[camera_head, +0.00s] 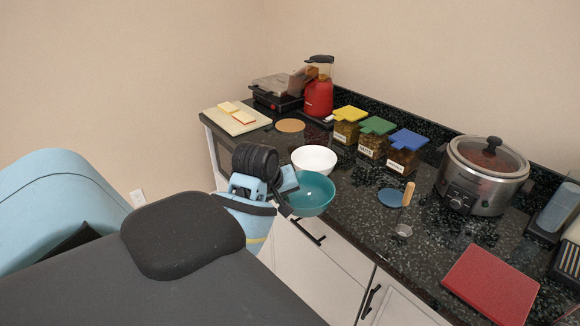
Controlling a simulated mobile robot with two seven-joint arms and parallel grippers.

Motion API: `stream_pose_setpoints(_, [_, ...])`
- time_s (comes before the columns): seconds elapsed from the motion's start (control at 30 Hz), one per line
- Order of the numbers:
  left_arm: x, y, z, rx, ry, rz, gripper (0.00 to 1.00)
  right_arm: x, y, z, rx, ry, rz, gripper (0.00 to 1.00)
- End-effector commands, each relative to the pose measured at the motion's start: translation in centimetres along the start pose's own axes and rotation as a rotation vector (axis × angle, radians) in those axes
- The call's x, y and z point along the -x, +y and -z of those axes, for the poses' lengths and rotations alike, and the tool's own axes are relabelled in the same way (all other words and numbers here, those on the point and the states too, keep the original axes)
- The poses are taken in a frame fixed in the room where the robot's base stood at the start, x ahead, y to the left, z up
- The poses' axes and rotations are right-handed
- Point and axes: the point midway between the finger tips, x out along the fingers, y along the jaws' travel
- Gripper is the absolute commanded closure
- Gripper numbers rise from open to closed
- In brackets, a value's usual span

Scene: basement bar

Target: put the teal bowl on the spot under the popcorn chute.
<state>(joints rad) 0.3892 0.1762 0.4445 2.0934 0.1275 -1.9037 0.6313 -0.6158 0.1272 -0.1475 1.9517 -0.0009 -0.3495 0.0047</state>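The teal bowl (313,196) is upright at the counter's front edge, partly overlapping the drawer front below. My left gripper (286,203) is at the bowl's left rim and appears shut on it; the fingertips are partly hidden. Whether the bowl's base touches the counter cannot be told. A red machine with a clear top (319,90), which looks like the popcorn popper, stands at the back. A tan round spot (290,125) lies on the counter in front of it, bare. My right gripper is not in view.
A white bowl (314,158) stands just behind the teal bowl. A cutting board (236,120) and a dark appliance (276,97) are at the left.

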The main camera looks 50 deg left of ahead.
Motion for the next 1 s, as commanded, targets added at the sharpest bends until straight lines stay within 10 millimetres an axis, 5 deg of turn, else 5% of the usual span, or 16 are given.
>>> stream_pose_setpoints(0.17, [0.3, 0.6, 0.0, -0.021, -0.004, -0.011, 1.00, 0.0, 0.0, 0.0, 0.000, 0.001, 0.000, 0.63])
stream_pose_setpoints(0.33, [1.7, 4.6, -1.6, -0.187, -0.060, -0.075, 1.00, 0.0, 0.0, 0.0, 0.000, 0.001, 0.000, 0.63])
stream_pose_setpoints(0.6, [4.7, 11.2, -11.3, -0.652, -0.234, -0.262, 1.00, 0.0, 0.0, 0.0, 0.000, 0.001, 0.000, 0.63])
stream_pose_setpoints(0.8, [5.9, 11.3, -17.8, -0.885, -0.325, -0.362, 1.00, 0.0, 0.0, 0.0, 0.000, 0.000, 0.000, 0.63])
stream_pose_setpoints(1.0, [6.3, 11.0, -19.9, -0.955, -0.351, -0.397, 1.00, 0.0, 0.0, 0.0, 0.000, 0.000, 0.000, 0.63])
